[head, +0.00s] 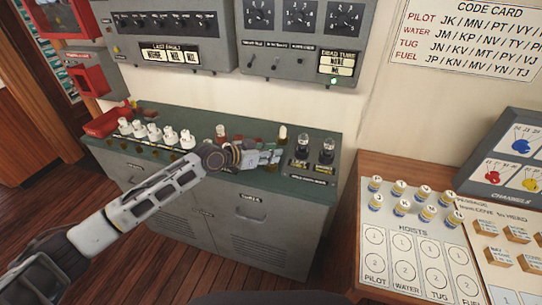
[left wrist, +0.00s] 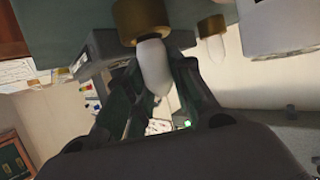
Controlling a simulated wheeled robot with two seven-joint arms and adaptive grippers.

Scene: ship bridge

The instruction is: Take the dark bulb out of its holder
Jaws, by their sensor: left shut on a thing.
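My left gripper (head: 272,157) reaches over the green top of the grey cabinet, at its right part. In the left wrist view its two fingers close around a pale bulb (left wrist: 153,68) with a brass base (left wrist: 139,20). The base is at the green surface, which shows upside down here. I cannot tell whether the bulb is seated in a holder. Another bulb with a brass base (left wrist: 211,26) stands beside it, apart from the fingers. In the head view a pale bulb (head: 282,133) stands just behind the gripper. My right gripper is out of view.
Two dark glass-like pieces (head: 303,147) stand right of the gripper. Several white pieces (head: 155,134) and a red box (head: 107,122) are on the left of the cabinet top (head: 318,178). Grey wall panels (head: 300,45) hang above. A wooden desk (head: 365,262) is at the right.

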